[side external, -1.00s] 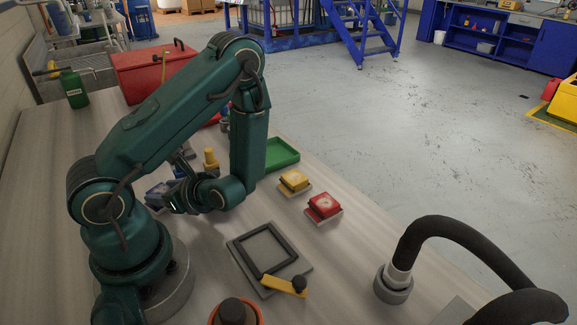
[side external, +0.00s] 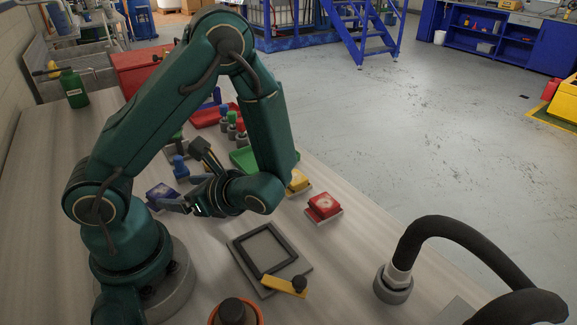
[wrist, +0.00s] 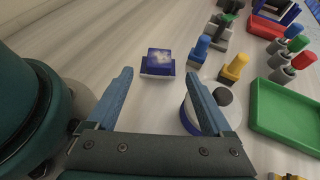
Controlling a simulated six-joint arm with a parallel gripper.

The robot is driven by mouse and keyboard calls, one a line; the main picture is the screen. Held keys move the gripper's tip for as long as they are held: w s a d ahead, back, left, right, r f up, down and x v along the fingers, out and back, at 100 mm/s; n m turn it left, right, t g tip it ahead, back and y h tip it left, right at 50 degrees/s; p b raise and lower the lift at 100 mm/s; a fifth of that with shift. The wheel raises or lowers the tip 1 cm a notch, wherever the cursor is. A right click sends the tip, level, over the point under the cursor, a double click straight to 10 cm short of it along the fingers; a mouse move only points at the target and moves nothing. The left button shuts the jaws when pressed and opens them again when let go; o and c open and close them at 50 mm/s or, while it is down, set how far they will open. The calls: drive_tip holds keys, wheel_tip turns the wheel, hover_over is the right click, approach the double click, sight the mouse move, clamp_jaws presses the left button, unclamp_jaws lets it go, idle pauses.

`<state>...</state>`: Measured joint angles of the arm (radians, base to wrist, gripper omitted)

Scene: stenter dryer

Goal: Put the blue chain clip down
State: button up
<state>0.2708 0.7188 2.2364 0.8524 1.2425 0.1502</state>
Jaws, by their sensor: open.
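My gripper (wrist: 159,80) is open, with nothing between its two fingers. In the side external view my gripper (side external: 192,204) is above the table, partly hidden by my wrist. A blue upright piece on a grey base, which looks like the blue chain clip (wrist: 200,48), stands on the table beyond the right finger. The blue clip also shows in the side external view (side external: 180,166), behind my gripper and apart from it. A yellow clip (wrist: 235,66) stands to its right, and a dark green one (wrist: 229,6) stands farther back.
A blue block with a white pattern (wrist: 158,62) lies just beyond the fingertips. A round white and blue object (wrist: 208,112) is partly hidden by the right finger. A green tray (wrist: 288,113) and several coloured pegs stand to the right. A black frame (side external: 268,252) lies nearer.

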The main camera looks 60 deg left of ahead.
drive_tip(key=v, duration=0.4)
drive_tip(key=shift+s+d, duration=0.1)
drive_tip(key=shift+s+d+r+n+h, duration=0.1)
drive_tip(key=shift+d+n+h, duration=0.15)
drive_tip(key=shift+n+h, duration=0.2)
drive_tip(key=shift+s+d+r+n+h, duration=0.1)
drive_tip(key=shift+d+n+h, duration=0.2)
drive_tip(key=shift+n+h, duration=0.15)
drive_tip(key=w+d+r+n+t+h, duration=0.3)
drive_tip(key=d+r+n+t+h, duration=0.5)
drive_tip(key=n, duration=0.3)
drive_tip(key=shift+w+d+t+h, duration=0.4)
drive_tip(key=shift+d+t+h, duration=0.25)
drive_tip(key=shift+t+h, duration=0.25)
drive_tip(key=shift+o, duration=0.4)
drive_tip(key=shift+w+d+r+n+t, duration=0.15)
drive_tip(key=shift+r+n+t, duration=0.15)
drive_tip(key=shift+r, duration=0.1)
